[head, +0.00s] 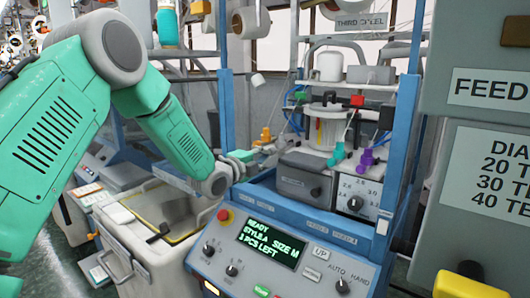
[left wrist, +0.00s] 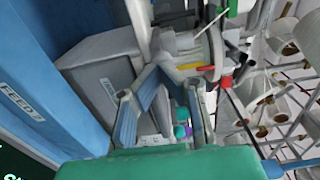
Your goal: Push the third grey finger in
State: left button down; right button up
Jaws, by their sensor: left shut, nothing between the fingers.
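I cannot clearly make out a row of grey fingers in either view, so I cannot tell which is the third. My left gripper (head: 266,150) is shut and empty. It is at the left side of the blue-framed machine, beside a dark grey box (head: 306,178) and close to a small orange part (head: 265,135). In the left wrist view the gripper (left wrist: 172,75) points at a crowded area of pale and coloured parts, and its fingers hide some of it. A teal piece (head: 338,154) and a purple piece (head: 368,160) stand right of the gripper. My right gripper is not in view.
A control panel (head: 278,255) with a lit display stands in front. A blue post (head: 402,130) and a grey FEED cabinet (head: 480,150) bound the right. An open grey bin (head: 150,255) is below my left arm. White cones (left wrist: 280,110) show in the wrist view.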

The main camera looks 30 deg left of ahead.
aim_at(272, 151)
pick_arm(q)
jog(key=shift+w+d, duration=0.35)
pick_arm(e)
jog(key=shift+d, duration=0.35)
pick_arm(q)
jog(key=shift+a, duration=0.1)
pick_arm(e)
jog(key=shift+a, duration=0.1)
pick_arm(q)
jog(key=w, duration=0.1)
jog(key=w+b, duration=0.2)
jog(key=shift+w+a+f, duration=0.15)
jog(key=shift+a, duration=0.1)
jog(key=shift+d+r, duration=0.25)
jog(key=shift+r, duration=0.05)
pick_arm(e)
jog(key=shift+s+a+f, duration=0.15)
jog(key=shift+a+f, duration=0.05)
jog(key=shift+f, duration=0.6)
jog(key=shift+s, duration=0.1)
